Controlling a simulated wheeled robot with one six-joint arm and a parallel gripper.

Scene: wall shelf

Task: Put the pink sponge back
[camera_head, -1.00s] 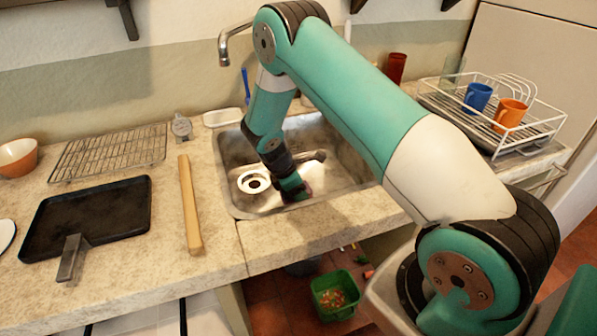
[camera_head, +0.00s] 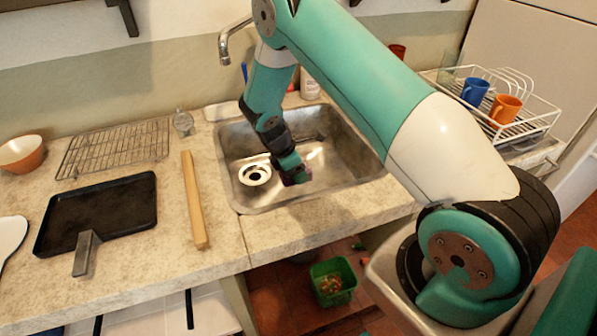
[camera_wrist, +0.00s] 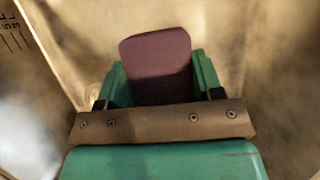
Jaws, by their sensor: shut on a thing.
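The pink sponge (camera_wrist: 157,65) is between the two green fingers of my gripper (camera_wrist: 158,85) in the wrist view. It looks dull mauve in the shade and sticks out past the fingertips. In the head view my gripper (camera_head: 297,180) is low inside the metal sink (camera_head: 340,170), right of the drain. Only a small dark pinkish bit of the sponge shows there. I cannot tell whether the sponge touches the sink floor.
The tap (camera_head: 228,45) stands behind the sink. A white dish rack (camera_head: 520,120) with a blue cup (camera_head: 475,92) and an orange cup (camera_head: 504,110) is at right. A green bin (camera_head: 333,283) is below.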

